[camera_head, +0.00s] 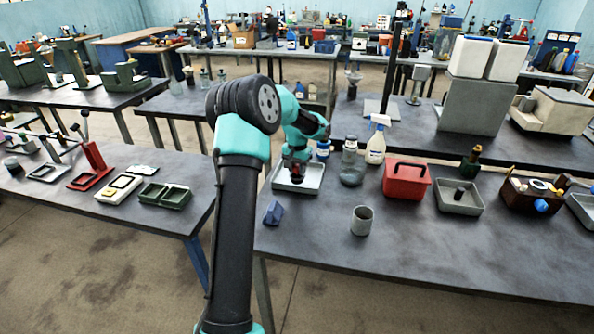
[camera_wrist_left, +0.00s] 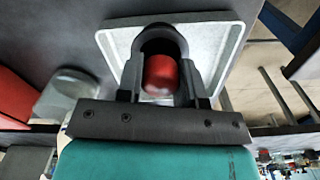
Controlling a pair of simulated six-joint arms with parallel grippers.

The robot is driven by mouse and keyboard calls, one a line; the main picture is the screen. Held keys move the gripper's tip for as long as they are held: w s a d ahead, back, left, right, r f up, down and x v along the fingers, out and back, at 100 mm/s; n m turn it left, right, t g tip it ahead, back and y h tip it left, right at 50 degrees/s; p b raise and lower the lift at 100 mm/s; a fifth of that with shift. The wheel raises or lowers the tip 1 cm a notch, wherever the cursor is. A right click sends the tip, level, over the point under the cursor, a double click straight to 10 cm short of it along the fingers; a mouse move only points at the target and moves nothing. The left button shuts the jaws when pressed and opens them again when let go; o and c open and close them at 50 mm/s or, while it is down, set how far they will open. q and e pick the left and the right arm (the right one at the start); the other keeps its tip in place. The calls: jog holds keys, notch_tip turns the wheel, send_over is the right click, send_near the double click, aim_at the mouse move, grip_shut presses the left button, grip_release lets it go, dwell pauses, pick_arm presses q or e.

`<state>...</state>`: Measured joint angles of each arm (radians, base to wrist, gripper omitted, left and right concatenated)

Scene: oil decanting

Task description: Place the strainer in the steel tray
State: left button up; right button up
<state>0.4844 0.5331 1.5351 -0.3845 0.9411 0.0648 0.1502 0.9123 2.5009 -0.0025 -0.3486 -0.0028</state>
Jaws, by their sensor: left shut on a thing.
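The steel tray (camera_head: 313,180) is pale grey and shallow, at the back left of the near table. It also shows in the left wrist view (camera_wrist_left: 228,38), behind my fingers. My left gripper (camera_head: 296,174) points down over the tray. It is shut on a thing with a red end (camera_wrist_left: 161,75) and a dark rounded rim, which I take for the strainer. The thing lies within the tray's outline. My fingers and the arm hide part of it, and I cannot tell whether it touches the tray floor. My right gripper is not in view.
A glass jar (camera_head: 351,172) and a spray bottle (camera_head: 376,147) stand right of the tray. A red box (camera_head: 406,181) is farther right. A small blue block (camera_head: 273,213) and a grey cup (camera_head: 362,221) stand in front. The table's front is mostly clear.

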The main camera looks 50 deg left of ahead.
aim_at(297, 170)
pick_arm(q)
jog(key=w+a, duration=0.2)
jog(key=a, duration=0.1)
jog(key=shift+w+a+f, duration=0.15)
jog(key=shift+w+f, duration=0.1)
jog(key=shift+w, duration=0.15)
jog(key=shift+f, duration=1.75)
jog(key=shift+f, duration=0.1)
jog(key=o, duration=0.9)
notch_tip(297, 170, up, 12)
jog(key=shift+r, duration=0.15)
